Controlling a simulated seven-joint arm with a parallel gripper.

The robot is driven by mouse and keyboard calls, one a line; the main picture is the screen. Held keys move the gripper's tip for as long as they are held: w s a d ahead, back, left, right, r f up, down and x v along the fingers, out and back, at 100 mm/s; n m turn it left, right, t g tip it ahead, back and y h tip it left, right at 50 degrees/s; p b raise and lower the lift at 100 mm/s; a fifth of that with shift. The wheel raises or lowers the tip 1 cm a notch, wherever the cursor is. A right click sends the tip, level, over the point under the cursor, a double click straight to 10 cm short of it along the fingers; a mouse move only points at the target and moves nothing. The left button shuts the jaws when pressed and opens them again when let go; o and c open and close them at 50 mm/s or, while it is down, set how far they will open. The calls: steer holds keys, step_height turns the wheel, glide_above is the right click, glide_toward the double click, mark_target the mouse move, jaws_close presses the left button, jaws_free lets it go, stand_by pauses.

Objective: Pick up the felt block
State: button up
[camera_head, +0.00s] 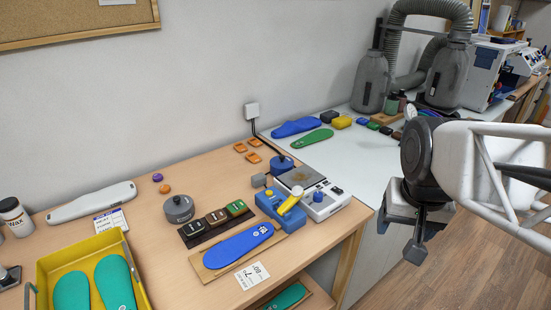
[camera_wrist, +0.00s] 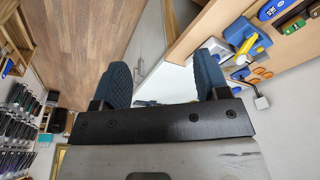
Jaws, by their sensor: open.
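A small grey block (camera_head: 259,181) stands on the wooden bench, just left of the blue-and-white device; it may be the felt block, but I cannot be sure at this size. A dark tray (camera_head: 199,241) to its left holds a black, a brown and a green labelled block (camera_head: 236,208). My gripper (camera_head: 402,237) is open and empty, well right of these things, beyond the bench's right edge. Its two blue ribbed fingers also show apart in the wrist view (camera_wrist: 165,78), with nothing between them.
A blue insole (camera_head: 238,245) lies on a board at the bench front. A blue clamp-like tool with a yellow handle (camera_head: 291,202) and a scale-like device (camera_head: 318,203) stand beside the grey block. A grey round weight (camera_head: 179,208) and yellow crate (camera_head: 50,263) are left.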

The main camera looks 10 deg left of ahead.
steer(key=w+a+m, duration=0.1)
steer(key=w+a, duration=0.2)
steer(key=w, duration=0.5)
steer(key=w+a+m, duration=0.2)
steer(key=w+a, duration=0.1)
steer(key=w, duration=0.4)
steer(key=m+g, duration=0.2)
steer(key=m, duration=0.4)
glide_above(258, 176)
steer(key=f, duration=1.7)
steer(key=shift+s+d+f, duration=0.15)
steer(key=shift+d+f, duration=0.05)
steer(key=shift+d, duration=0.1)
steer(key=shift+w+a+f, duration=0.2)
steer(key=shift+a+f, duration=0.15)
steer(key=shift+a, duration=0.05)
steer(key=shift+f, duration=1.35)
